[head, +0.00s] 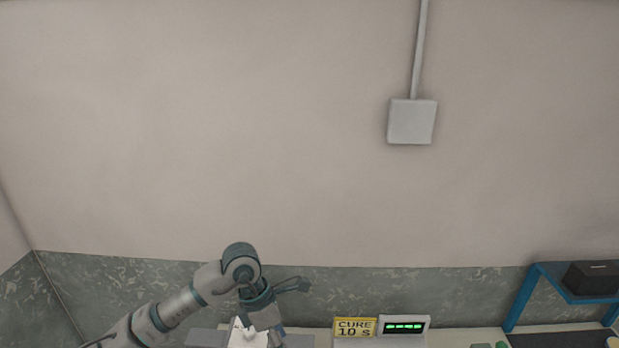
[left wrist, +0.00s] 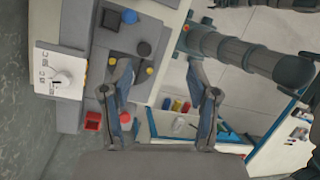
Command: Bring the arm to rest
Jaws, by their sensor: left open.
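My left arm rises from the lower left in the head view and bends down at its elbow. My left gripper (head: 284,308) hangs over the back of the bench, partly cut off by the lower edge. In the left wrist view, the left gripper (left wrist: 163,88) is open, its two fingers wide apart with nothing between them. Beyond the fingers lie the bench and floor. A grey arm link with teal rings crosses the upper right of that view; I cannot make out a gripper on it. My right gripper does not show in the head view.
A yellow "CURE 10 S" sign (head: 355,327) and a green-lit display (head: 404,325) stand on the bench. A blue rack (head: 526,297) is at right. The left wrist view shows a white panel with a knob (left wrist: 60,75), a red box (left wrist: 93,121) and a blue-edged tray (left wrist: 152,124).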

